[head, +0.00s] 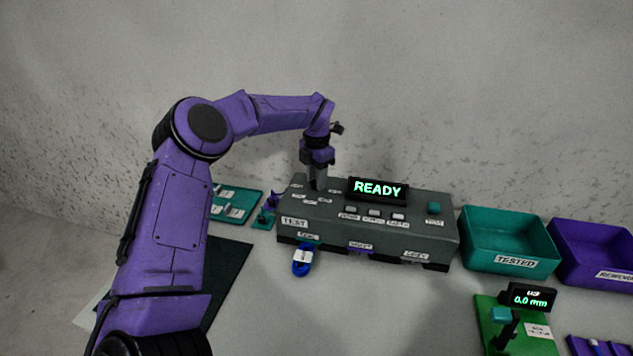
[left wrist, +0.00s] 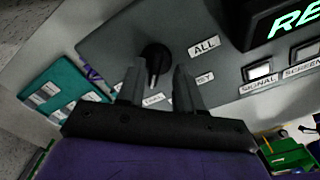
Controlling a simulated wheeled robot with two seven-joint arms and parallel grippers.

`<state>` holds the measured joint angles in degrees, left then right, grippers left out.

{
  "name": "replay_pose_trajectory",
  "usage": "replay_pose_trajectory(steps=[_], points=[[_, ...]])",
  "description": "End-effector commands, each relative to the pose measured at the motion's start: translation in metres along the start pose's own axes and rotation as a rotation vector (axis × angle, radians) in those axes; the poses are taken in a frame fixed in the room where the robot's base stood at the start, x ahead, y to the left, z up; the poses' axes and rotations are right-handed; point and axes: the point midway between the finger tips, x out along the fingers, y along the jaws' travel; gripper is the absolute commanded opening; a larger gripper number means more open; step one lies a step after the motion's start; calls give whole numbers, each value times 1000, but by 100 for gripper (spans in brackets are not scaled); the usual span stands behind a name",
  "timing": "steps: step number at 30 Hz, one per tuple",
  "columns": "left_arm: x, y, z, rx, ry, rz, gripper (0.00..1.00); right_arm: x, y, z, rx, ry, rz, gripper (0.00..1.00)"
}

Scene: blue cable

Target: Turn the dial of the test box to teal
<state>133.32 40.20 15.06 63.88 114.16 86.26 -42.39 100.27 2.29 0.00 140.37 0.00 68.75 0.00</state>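The test box (head: 375,222) is a dark grey case with a lit READY display (head: 378,189). Its black round dial (left wrist: 155,56) shows in the left wrist view, with a white pointer mark toward the bottom of that picture. Labels sit around the dial; ALL (left wrist: 204,46) reads clearly, the others are partly covered by my fingers. My left gripper (left wrist: 159,67) is open, its two fingers apart and pointing at the dial; I cannot tell whether they touch it. In the head view my left gripper (head: 318,186) hides the dial. My right gripper is not in view.
A teal TESTED bin (head: 510,244) and a purple bin (head: 597,252) stand at the right. A green gauge with a 0.0 mm display (head: 532,298) is at front right. A teal board (head: 237,206) lies left of the box.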

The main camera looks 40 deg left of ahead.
Motion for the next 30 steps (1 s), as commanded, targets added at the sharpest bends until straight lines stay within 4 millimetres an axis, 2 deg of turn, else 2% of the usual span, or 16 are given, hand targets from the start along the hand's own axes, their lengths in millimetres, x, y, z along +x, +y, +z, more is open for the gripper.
replay_pose_trajectory(steps=[13,30], points=[[-4,1,0,1,-2,3,38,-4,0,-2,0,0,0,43],[-72,1,1,1,-3,2,38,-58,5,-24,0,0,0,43]])
